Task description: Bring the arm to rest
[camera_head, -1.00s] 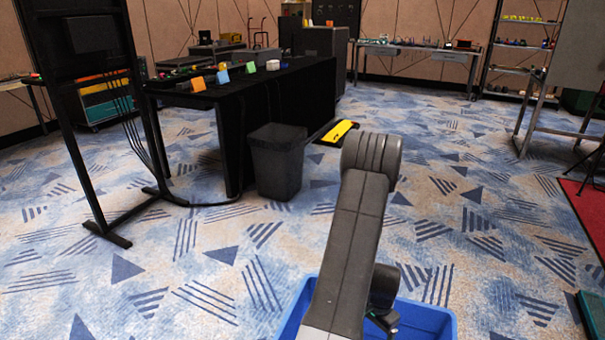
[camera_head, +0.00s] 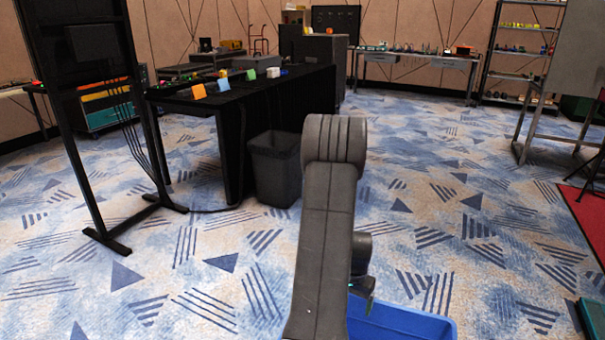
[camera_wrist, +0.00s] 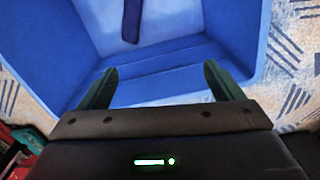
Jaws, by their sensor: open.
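My arm (camera_head: 325,235) rises from the bottom edge in the head view, and its thick rounded joint stands in front of the floor and the black bin. My gripper (camera_wrist: 160,70) shows in the wrist view with two dark teal fingers spread wide apart and nothing between them. It points into or over a blue tub (camera_wrist: 165,55), whose inner walls fill much of that view. A dark blue strip (camera_wrist: 131,20) lies in the tub near the top edge. In the head view the tub (camera_head: 405,322) stands at the bottom, its left part hidden behind my arm.
A black-draped table (camera_head: 290,95) with coloured cards stands at left behind a black bin (camera_head: 275,168). A dark stand (camera_head: 105,235) is at far left. A red mat (camera_head: 590,215) and a board on legs (camera_head: 535,125) are at right. Patterned carpet between is open.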

